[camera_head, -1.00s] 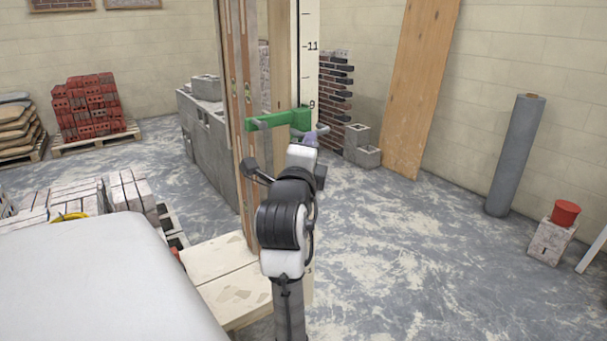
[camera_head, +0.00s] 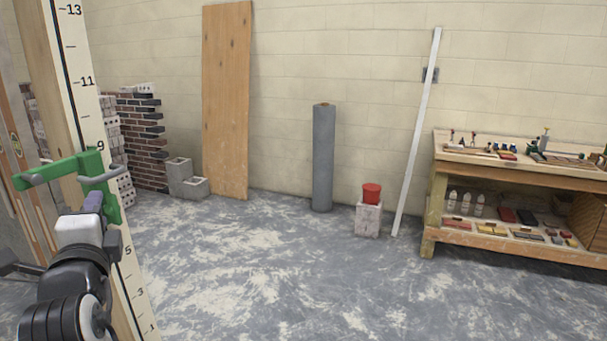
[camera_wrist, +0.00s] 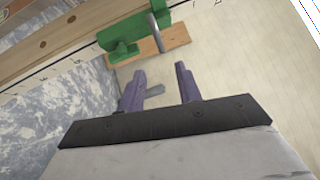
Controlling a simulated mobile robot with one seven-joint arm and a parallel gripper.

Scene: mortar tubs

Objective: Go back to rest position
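My gripper (camera_wrist: 160,88) shows in the wrist view with its two purple fingers apart and nothing between them. In the head view my gripper (camera_head: 93,203) is at the left, in front of a tall marked wooden post (camera_head: 75,75). A green clamp-like piece (camera_head: 70,172) with grey handles sits at the post, just above my gripper. The green piece also shows in the wrist view (camera_wrist: 135,33), beyond the fingertips. I cannot tell from the head view whether the fingers touch it.
A wooden bench (camera_head: 520,162) with tools and bottles stands at the right. A red bucket (camera_head: 372,193) on a block, a grey roll (camera_head: 323,160), a white straightedge (camera_head: 417,130) and a wood board (camera_head: 227,100) stand along the back wall. The floor (camera_head: 300,270) in the middle is clear.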

